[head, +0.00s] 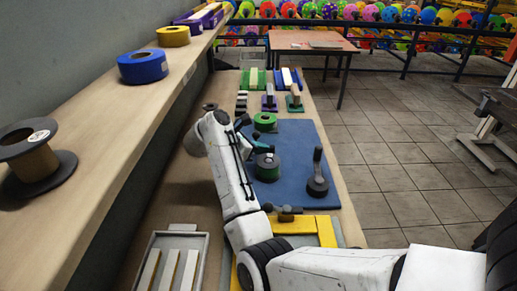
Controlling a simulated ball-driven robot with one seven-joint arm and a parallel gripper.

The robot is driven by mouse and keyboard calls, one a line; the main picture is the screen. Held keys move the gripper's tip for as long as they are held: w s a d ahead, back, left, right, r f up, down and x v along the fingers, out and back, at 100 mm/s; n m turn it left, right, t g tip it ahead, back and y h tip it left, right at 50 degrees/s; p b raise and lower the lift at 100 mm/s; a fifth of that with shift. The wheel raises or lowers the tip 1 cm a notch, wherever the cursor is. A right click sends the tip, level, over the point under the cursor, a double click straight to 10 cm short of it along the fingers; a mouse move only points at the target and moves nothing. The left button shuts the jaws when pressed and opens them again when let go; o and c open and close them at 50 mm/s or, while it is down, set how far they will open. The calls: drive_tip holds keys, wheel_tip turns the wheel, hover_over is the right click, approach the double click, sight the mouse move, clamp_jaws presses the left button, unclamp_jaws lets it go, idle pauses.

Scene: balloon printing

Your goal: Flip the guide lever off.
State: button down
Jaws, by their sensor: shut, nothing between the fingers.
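A dark lever (317,172) with a round base stands at the right of the blue board (294,140); its handle points up. A second dark handle (285,213) lies low across the yellow frame (291,225) at the board's near edge. I cannot tell from their looks which is the guide lever. My white arm reaches up the left side of the board. Its dark end, my gripper (258,143), seems to be above the board near the green-topped rolls, left of and apart from the upright lever. It is small here and its fingers are partly hidden.
Green-topped rolls (265,120) stand on the board. A grey tray with pale strips (172,272) lies at the near left. A shelf with a blue tape roll (142,66) and a dark spool (30,158) runs along the left. Small blocks (269,98) stand beyond the board.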

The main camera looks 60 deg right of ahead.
drive_tip(key=shift+s+d+n+t+h, duration=0.3)
drive_tip(key=shift+d+n+t, duration=0.3)
drive_tip(key=shift+n, duration=0.1)
drive_tip(key=shift+s+d+f+b, duration=0.1)
drive_tip(key=shift+d+f+b, duration=0.05)
drive_tip(key=shift+d+b, duration=0.65)
drive_tip(key=shift+s+d, duration=0.1)
drive_tip(key=shift+d, duration=0.25)
drive_tip(key=shift+r, duration=0.2)
drive_tip(key=b+v, duration=0.1)
drive_tip(key=v, duration=1)
drive_tip(key=shift+f, duration=0.1)
